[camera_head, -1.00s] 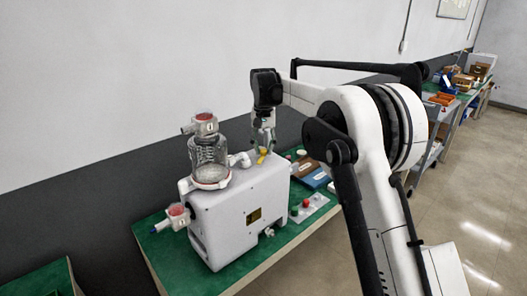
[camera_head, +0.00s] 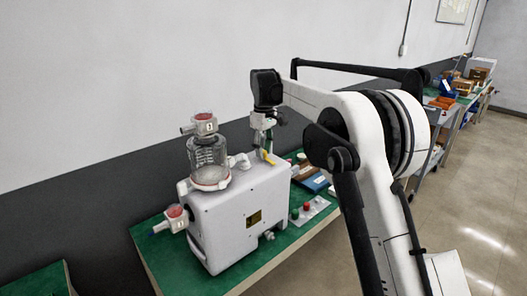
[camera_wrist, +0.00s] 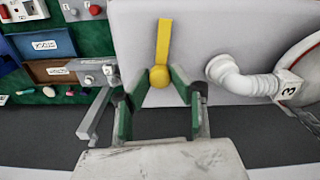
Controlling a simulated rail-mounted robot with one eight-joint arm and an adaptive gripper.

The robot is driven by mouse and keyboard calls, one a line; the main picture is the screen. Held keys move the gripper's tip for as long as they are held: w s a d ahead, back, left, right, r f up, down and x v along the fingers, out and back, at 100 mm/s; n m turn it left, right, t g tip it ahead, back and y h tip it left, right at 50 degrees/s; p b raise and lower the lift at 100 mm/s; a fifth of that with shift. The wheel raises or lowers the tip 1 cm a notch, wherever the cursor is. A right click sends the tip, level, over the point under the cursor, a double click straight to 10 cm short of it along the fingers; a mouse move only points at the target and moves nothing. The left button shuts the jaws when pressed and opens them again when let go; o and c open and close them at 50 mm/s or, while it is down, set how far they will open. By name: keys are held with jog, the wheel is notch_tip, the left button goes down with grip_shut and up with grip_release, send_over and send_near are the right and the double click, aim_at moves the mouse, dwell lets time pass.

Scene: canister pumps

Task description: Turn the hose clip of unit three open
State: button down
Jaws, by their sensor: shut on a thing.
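The hose clip is a yellow lever with a round hub (camera_wrist: 160,77), on top of the pale grey pump unit (camera_head: 237,208). In the wrist view its straight arm points up the picture, away from my fingers. My gripper (camera_wrist: 160,80) is shut on the clip, with its green-lined fingers on both sides of the hub. In the head view my gripper (camera_head: 262,140) points down at the back right of the unit's top. The yellow clip (camera_head: 268,157) shows beside the fingertips, which are partly hidden. A white collar (camera_wrist: 289,88) in the wrist view is marked 3.
A white elbow hose (camera_wrist: 240,78) lies close to the right of my fingers. A clear jar (camera_head: 208,160) stands on the unit's left. A button box (camera_head: 308,209) and blue and brown trays lie on the green bench right of the unit.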

aim_at(264, 151)
jog(key=shift+n, duration=0.7)
jog(key=c, duration=1.5)
grip_release()
notch_tip(264, 151, up, 12)
jog(key=shift+r, duration=0.1)
